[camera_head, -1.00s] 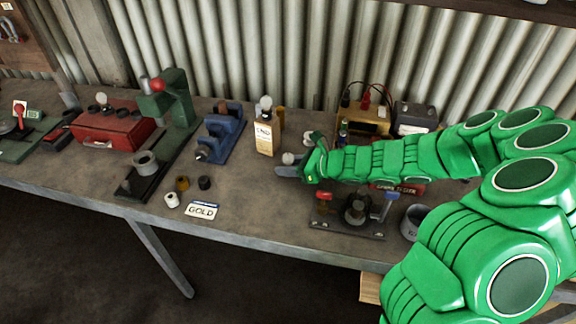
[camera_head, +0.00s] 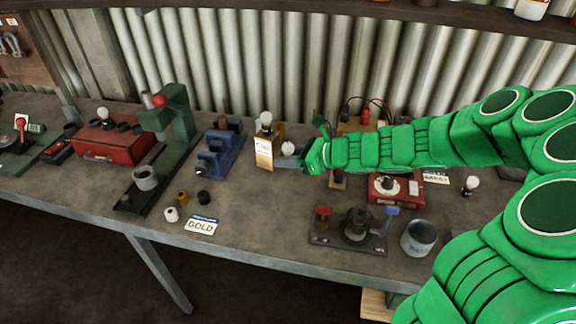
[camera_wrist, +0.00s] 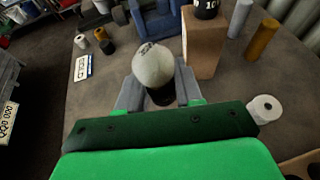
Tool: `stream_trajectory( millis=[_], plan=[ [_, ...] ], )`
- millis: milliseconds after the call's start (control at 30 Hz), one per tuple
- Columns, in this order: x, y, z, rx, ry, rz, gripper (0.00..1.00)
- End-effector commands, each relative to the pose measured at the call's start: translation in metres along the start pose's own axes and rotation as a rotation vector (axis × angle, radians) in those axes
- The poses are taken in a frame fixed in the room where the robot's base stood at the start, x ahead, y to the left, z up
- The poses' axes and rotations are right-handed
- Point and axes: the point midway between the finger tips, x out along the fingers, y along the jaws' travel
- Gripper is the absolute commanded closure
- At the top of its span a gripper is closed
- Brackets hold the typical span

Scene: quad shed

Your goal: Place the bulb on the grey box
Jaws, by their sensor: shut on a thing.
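A white bulb (camera_head: 288,148) with a dark base is between the fingers of my gripper (camera_head: 286,162), which is shut on it. In the wrist view the bulb (camera_wrist: 153,66) is upright, its dark base between the grey fingers of my gripper (camera_wrist: 158,92). It is just right of a tan carton (camera_head: 263,152) in the head view. I cannot make out the grey box for certain; a dark grey box at the back right one second ago is now behind my arm.
Another bulb (camera_head: 266,119) shows at the carton's top. A blue fixture (camera_head: 222,150), green press (camera_head: 176,120) and red toolbox (camera_head: 107,142) stand left. A red tester (camera_head: 388,188), grey tin (camera_head: 418,237) and loose bulb (camera_head: 471,184) are right.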

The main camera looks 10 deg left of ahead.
Motion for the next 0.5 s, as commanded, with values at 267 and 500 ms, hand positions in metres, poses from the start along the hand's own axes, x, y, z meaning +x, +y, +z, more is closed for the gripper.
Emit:
stream_trajectory(
  millis=[267, 500],
  plan=[
    [-0.004, 0.000, 0.009, 0.000, 0.000, -0.001, 0.95],
    [-0.013, -0.004, 0.008, 0.001, 0.001, -0.007, 0.95]
  ],
)
